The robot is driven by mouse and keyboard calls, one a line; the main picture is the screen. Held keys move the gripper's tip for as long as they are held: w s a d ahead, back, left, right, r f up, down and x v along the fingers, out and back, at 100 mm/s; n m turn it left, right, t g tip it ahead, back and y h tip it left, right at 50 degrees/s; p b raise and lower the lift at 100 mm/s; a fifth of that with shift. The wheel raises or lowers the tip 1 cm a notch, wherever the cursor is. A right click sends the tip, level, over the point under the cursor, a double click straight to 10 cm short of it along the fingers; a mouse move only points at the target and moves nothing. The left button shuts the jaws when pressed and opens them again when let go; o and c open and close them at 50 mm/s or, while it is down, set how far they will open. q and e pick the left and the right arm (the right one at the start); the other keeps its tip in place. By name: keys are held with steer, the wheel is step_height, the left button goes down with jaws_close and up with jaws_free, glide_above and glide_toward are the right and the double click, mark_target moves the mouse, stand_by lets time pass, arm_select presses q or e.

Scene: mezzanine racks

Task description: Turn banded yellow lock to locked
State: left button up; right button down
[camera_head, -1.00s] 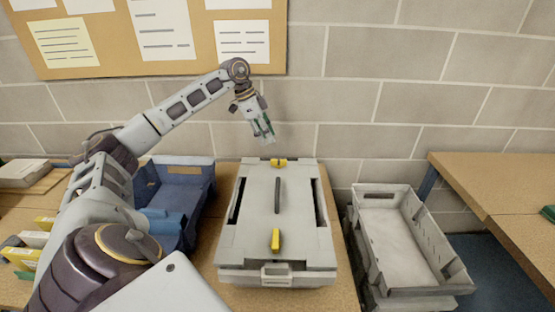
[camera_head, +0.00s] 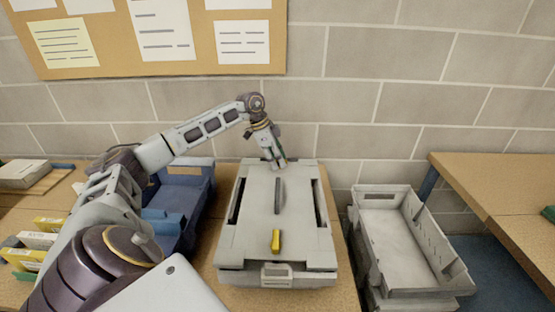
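A grey case (camera_head: 255,215) lies on the wooden table with its handle toward me. A plain yellow lock (camera_head: 276,240) sits near the front of its lid, set lengthwise. A dark grey bar (camera_head: 279,196) lies along the lid's middle. My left gripper (camera_head: 277,164) points down at the far end of the lid, where a yellow lock showed earlier; the gripper hides that lock. I cannot tell whether the fingers touch it or how far apart they are. My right gripper is not in view.
A blue bin (camera_head: 186,170) stands left of the case, close under my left arm. A grey open tray (camera_head: 400,245) stands to the right. Small yellow and white boxes (camera_head: 40,240) lie at far left. A block wall is behind.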

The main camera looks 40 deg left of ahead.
arm_select(q)
jaws_close()
stand_by(0.7)
